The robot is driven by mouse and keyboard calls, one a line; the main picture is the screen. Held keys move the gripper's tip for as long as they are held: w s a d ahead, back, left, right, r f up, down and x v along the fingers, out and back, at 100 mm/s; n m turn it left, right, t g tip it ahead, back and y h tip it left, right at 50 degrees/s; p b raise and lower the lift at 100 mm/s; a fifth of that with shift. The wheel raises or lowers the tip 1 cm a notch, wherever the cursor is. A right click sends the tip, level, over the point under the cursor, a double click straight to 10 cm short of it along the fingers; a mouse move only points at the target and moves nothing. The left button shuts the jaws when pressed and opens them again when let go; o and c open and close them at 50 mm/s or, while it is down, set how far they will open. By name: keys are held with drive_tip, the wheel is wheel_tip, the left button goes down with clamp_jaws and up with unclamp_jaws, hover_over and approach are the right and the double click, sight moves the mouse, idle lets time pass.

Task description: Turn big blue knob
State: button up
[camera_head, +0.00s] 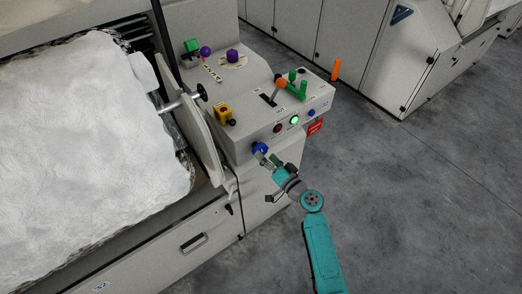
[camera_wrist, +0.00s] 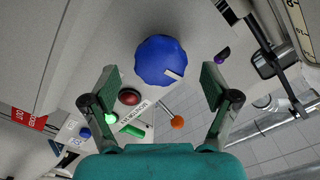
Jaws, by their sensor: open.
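The big blue knob (camera_wrist: 160,60) has a scalloped rim and a pale pointer mark, and sits on the front face of a grey control box. In the head view the knob (camera_head: 259,148) is at the lower left of that face, partly hidden by my gripper. My gripper (camera_head: 267,156) is right in front of it. In the wrist view my gripper (camera_wrist: 160,78) is open, with one green-padded finger on each side of the knob. Gaps show between both pads and the knob, and nothing is held.
Beside the knob are a red button (camera_head: 278,128), a lit green button (camera_head: 294,119) and a small blue knob (camera_head: 311,113). An orange-balled lever (camera_head: 281,84) and green levers (camera_head: 298,88) stand on top. Open floor (camera_head: 430,190) lies right.

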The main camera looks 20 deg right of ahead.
sight(263, 153)
drive_tip(key=shift+x, duration=1.75)
drive_tip(key=c, duration=1.2)
drive_tip(key=shift+o, duration=0.2)
